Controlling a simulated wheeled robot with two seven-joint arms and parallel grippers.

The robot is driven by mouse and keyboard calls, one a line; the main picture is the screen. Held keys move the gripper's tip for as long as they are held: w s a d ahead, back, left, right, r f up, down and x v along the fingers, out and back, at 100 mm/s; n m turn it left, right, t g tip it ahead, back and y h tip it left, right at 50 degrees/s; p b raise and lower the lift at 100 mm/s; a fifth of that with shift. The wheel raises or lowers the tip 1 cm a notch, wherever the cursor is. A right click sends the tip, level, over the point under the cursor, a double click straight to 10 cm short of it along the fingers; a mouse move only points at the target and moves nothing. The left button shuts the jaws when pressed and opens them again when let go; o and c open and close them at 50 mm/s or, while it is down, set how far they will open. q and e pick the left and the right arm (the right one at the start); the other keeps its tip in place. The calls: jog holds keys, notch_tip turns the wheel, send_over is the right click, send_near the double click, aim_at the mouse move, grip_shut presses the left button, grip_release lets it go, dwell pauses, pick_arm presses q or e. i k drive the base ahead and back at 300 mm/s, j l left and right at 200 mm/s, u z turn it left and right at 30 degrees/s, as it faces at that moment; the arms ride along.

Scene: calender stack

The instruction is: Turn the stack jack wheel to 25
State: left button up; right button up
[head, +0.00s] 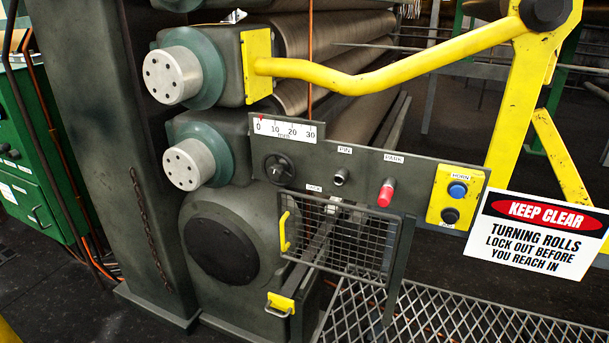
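The stack jack wheel (279,169) is a small dark handwheel on the left of the grey control panel (362,172). A white scale plate (285,131) marked 0, 10, 20 and 30 sits just above it. A small red pointer (261,118) stands at about the 0 end of the scale. A JACK label (313,188) is on the panel's lower edge, right of the wheel. Neither of my grippers is in view.
A PIN knob (340,176), a red PARK knob (386,192) and a yellow HORN box (455,197) line the panel. A mesh guard (345,240) hangs below. A yellow lever (400,75) crosses above. A KEEP CLEAR sign (535,235) stands right.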

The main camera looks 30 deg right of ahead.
aim_at(274, 173)
jog(key=k+l, duration=0.1)
jog(key=l, duration=0.3)
jog(key=k+l, duration=0.15)
jog(key=l, duration=0.3)
jog(key=k+l, duration=0.1)
jog(key=l, duration=0.3)
